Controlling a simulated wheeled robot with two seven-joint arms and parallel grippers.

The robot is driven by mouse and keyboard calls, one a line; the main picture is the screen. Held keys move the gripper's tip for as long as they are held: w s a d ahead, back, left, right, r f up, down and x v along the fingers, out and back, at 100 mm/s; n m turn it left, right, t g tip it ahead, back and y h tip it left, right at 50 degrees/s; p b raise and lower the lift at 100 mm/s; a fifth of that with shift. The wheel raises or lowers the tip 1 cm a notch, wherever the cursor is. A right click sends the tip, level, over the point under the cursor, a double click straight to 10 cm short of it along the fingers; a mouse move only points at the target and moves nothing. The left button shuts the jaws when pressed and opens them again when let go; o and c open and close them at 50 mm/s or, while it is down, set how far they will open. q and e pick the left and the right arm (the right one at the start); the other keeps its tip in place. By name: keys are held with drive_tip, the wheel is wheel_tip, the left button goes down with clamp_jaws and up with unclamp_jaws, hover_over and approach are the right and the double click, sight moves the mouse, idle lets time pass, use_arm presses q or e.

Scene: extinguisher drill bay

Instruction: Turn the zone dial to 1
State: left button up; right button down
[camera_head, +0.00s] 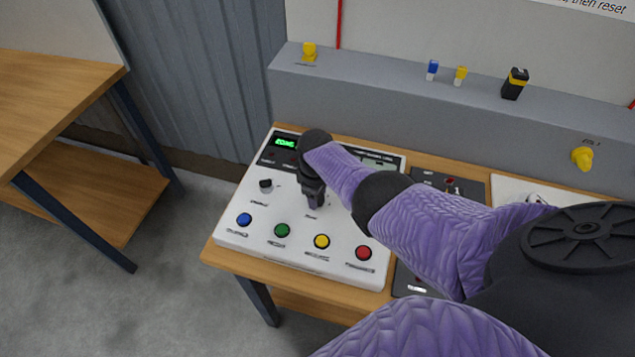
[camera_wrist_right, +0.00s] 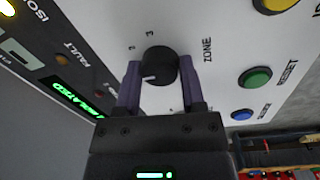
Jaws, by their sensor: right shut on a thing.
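The zone dial (camera_wrist_right: 160,64) is a round black knob on the white control panel (camera_head: 232,219). It sits between the two fingers of my right gripper (camera_wrist_right: 160,90), which is shut on its sides. The dial's white pointer mark points to the lower left in the right wrist view. The digits 2 and 3 show beside the dial, and the word ZONE is printed on its other side. I cannot make out a 1. In the head view my right gripper (camera_head: 314,200) points down at the panel and hides the dial. My left gripper is out of view.
Blue (camera_head: 244,219), green (camera_head: 282,230), yellow (camera_head: 321,241) and red (camera_head: 363,253) buttons line the panel's front. Another black knob (camera_head: 265,186) stands left of my gripper. A green lit display (camera_head: 285,142) is at the back. A grey ledge (camera_head: 385,100) rises behind the panel.

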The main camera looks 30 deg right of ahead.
drive_tip(key=shift+c, duration=1.9)
unclamp_jaws()
drive_tip(key=shift+o, duration=0.9)
drive_tip(key=r+p, duration=0.3)
drive_tip(key=r, duration=0.1)
drive_tip(key=r+p, duration=0.3)
drive_tip(key=r, duration=0.2)
drive_tip(key=shift+s+a+p, duration=0.1)
drive_tip(key=shift+a+p, duration=0.1)
drive_tip(key=shift+p, duration=0.15)
drive_tip(key=shift+r, duration=0.45)
